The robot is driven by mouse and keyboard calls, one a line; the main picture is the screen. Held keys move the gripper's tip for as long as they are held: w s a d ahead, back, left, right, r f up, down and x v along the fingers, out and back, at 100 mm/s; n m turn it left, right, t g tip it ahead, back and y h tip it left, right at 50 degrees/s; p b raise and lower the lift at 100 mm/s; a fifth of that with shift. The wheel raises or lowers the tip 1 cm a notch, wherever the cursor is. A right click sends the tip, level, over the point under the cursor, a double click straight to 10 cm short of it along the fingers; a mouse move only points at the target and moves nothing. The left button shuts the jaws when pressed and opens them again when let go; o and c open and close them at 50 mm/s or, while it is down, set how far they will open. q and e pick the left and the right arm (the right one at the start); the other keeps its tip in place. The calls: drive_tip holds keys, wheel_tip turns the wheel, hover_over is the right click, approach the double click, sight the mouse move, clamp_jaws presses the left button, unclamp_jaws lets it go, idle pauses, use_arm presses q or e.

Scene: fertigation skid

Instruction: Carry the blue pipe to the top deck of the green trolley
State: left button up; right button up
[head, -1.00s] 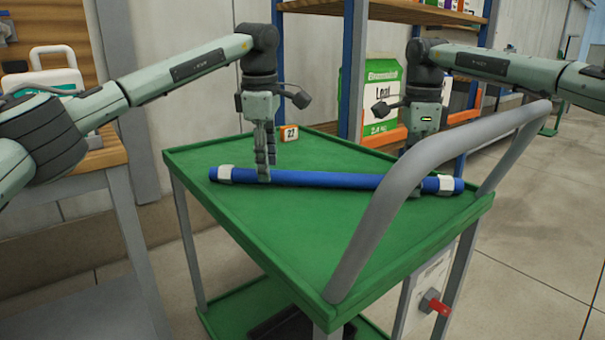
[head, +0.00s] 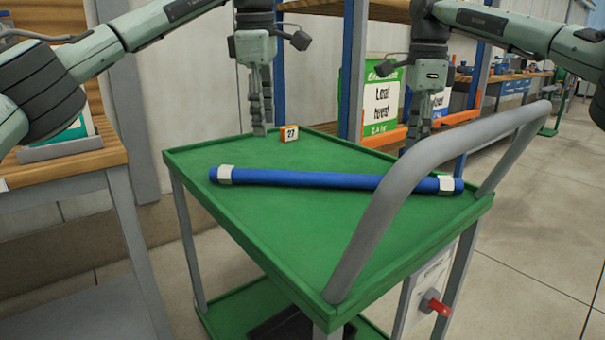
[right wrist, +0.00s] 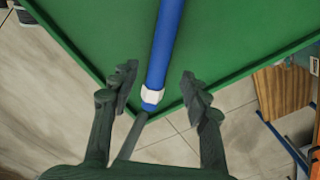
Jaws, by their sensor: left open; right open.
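The blue pipe (head: 310,180) with white bands near its ends lies across the top deck of the green trolley (head: 270,225). The trolley's grey handle crosses in front of the pipe's right part in the head view. My left gripper (head: 260,130) is open and empty, above and behind the pipe's left part. My right gripper (head: 415,145) is open and empty, above the pipe's right end, its tips partly near the handle. In the right wrist view the pipe's banded end (right wrist: 153,97) shows between the spread fingers (right wrist: 158,90), apart from both.
A small orange and white block marked 27 (head: 289,134) sits at the deck's back edge. A shelf rack with blue posts (head: 352,70) holds a green and white box (head: 381,100) behind the trolley. A wooden bench (head: 75,155) stands at the left. The trolley handle (head: 400,180) arches over the deck's front right.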

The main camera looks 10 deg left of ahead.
drive_tip(key=shift+r, duration=2.4)
